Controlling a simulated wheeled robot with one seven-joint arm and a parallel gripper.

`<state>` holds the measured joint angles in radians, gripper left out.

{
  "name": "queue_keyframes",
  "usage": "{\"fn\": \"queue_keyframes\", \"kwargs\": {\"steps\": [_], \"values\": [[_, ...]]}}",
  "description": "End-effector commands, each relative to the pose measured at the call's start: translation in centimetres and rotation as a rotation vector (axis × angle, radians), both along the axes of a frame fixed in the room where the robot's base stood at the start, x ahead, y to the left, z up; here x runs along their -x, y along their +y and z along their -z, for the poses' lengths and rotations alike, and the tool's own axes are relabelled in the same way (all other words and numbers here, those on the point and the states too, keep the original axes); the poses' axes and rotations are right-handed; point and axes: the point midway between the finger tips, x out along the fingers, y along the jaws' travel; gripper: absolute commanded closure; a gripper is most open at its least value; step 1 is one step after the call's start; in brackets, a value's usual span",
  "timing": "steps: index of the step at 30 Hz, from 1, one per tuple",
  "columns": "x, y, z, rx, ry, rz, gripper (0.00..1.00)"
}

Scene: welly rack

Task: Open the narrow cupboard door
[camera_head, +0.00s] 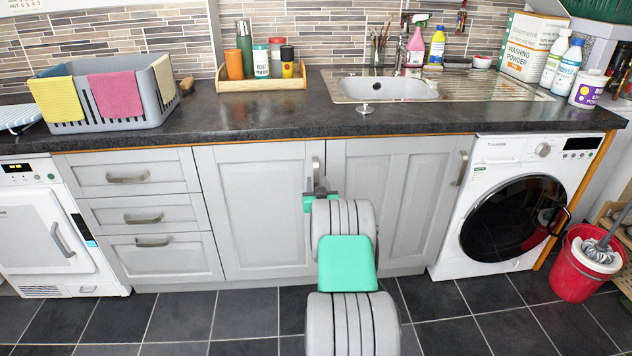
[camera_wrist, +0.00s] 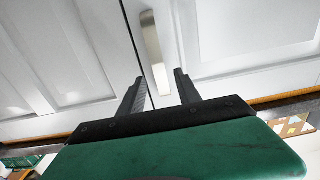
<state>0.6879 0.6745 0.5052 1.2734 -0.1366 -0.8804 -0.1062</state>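The left, slightly narrower cupboard door (camera_head: 253,210) is grey, panelled and shut under the worktop. Its upright metal handle (camera_head: 316,168) is near its right edge, and the handle shows pale in the wrist view (camera_wrist: 153,48). My gripper (camera_head: 320,186) is in front of the handle's lower part. In the wrist view its two dark fingers (camera_wrist: 160,84) are apart, with the handle's lower end between them and a visible gap on each side. The right cupboard door (camera_head: 398,200) is also shut, with its handle (camera_head: 462,168) near its right edge.
Drawers (camera_head: 150,215) and a white dryer (camera_head: 50,230) stand to the left. A washing machine (camera_head: 510,205) and a red mop bucket (camera_head: 585,268) stand to the right. The dark worktop (camera_head: 240,120) overhangs the doors. The tiled floor (camera_head: 180,318) before the left door is clear.

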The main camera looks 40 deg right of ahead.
Motion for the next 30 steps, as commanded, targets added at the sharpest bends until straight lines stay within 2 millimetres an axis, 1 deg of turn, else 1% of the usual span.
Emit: {"fn": "queue_keyframes", "kwargs": {"steps": [1, 3, 6, 9, 15, 17, 30], "values": [[-0.8, -0.5, 0.3, -0.001, 0.001, -0.001, 0.60], [-1.9, -1.2, 0.3, -0.001, 0.000, -0.001, 0.60], [-2.9, -1.9, 0.2, -0.001, 0.002, -0.001, 0.60], [-3.4, -2.2, 0.0, -0.001, 0.001, 0.000, 0.60], [-3.4, -2.2, 0.0, -0.002, 0.001, -0.001, 0.60], [-3.4, -2.2, 0.0, -0.002, 0.001, -0.001, 0.64], [-3.4, -2.2, 0.0, -0.003, 0.002, -0.001, 1.00]]}}
